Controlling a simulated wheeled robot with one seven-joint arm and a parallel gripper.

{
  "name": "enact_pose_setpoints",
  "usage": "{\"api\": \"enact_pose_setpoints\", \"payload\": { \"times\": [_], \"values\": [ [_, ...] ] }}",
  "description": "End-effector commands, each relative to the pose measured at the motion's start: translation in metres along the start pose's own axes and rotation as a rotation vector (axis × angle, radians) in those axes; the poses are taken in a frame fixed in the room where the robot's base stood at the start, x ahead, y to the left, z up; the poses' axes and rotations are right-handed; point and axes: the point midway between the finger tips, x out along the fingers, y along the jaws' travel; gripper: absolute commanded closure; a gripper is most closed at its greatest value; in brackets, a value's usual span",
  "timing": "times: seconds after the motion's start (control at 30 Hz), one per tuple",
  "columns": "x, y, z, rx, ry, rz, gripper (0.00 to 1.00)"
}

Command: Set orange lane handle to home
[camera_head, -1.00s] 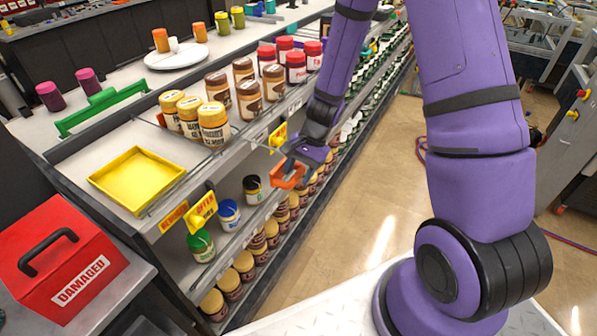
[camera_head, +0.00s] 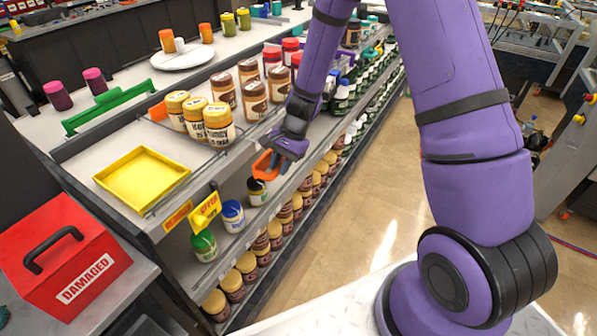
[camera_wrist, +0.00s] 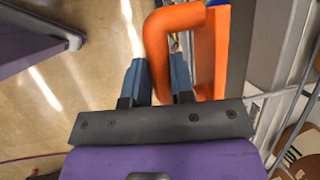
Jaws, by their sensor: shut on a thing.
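The orange lane handle (camera_head: 264,166) is a loop at the front edge of the upper shelf, partly hidden by my gripper (camera_head: 279,161). The wrist view shows the handle (camera_wrist: 211,55) as a bent bar joined to a broad orange strip. My gripper (camera_wrist: 160,78) is shut on the bar, with one finger outside the loop and the other inside it. An orange piece (camera_head: 158,112) shows behind the yellow-lidded jars (camera_head: 217,125) on the upper shelf. Whether it joins the handle is hidden. No home mark is visible.
A yellow tray (camera_head: 143,179) and a green lane piece (camera_head: 108,109) are left of the jars. A yellow offer tag (camera_head: 205,211) sticks out from the shelf edge. A red box (camera_head: 62,258) stands front left. The aisle floor (camera_head: 375,190) is clear.

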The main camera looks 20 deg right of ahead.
Motion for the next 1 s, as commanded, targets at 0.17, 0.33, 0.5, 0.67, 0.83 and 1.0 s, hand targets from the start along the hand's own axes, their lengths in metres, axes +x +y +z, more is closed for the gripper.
{"api": "enact_pose_setpoints", "payload": {
  "times": [0.17, 0.33, 0.5, 0.67, 0.83, 1.0],
  "values": [
    [0.009, -0.046, -0.004, -0.004, 0.003, -0.001, 1.0],
    [0.012, -0.065, -0.006, 0.0, 0.003, 0.0, 1.0],
    [0.012, -0.068, -0.006, 0.001, 0.004, -0.002, 1.0],
    [0.011, -0.069, -0.006, 0.0, 0.005, -0.004, 1.0],
    [0.012, -0.068, -0.006, 0.0, 0.003, -0.003, 0.52],
    [0.012, -0.068, -0.005, 0.0, 0.002, -0.001, 0.52]
  ]
}}
